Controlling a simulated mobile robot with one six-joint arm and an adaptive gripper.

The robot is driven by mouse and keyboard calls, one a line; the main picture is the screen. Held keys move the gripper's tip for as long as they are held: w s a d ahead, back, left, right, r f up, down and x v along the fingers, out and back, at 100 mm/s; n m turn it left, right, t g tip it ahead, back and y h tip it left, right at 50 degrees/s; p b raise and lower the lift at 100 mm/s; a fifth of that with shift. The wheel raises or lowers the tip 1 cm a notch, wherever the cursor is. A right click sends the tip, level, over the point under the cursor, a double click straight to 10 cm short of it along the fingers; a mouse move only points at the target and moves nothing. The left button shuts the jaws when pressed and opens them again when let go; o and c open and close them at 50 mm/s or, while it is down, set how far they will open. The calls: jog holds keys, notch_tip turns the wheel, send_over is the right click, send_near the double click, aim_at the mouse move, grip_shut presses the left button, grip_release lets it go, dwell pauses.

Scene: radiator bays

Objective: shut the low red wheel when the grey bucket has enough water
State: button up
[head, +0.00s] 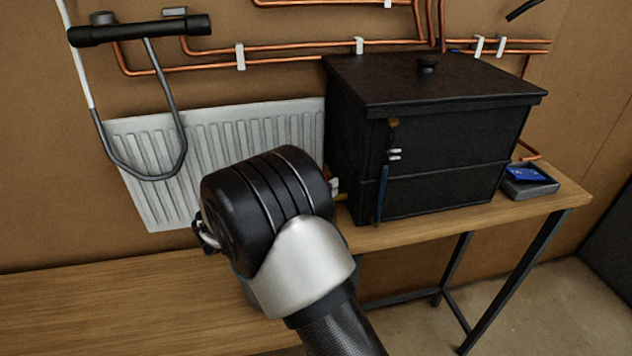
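My arm fills the lower middle of the head view and blocks the space in front of the radiator's right end. Only a small dark, metallic piece, which looks like part of my gripper (206,236), shows at the arm's left side. Its fingertips are hidden, so I cannot tell whether it is open or holding anything. A small bit of red and white (334,186) shows at the radiator's lower right, just right of my arm. I cannot tell whether it is the low red wheel. I cannot make out the grey bucket or any water level.
A white radiator (160,185) hangs behind the wooden bench (120,305). A large black lidded box (430,130) stands on the bench at right, beside a grey tray (535,190) holding a blue item. Copper pipes (300,57) run above. The bench's left part is clear.

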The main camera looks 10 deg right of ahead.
jog(key=shift+o, duration=0.5)
jog(key=shift+a, duration=0.1)
jog(key=v, duration=1.2)
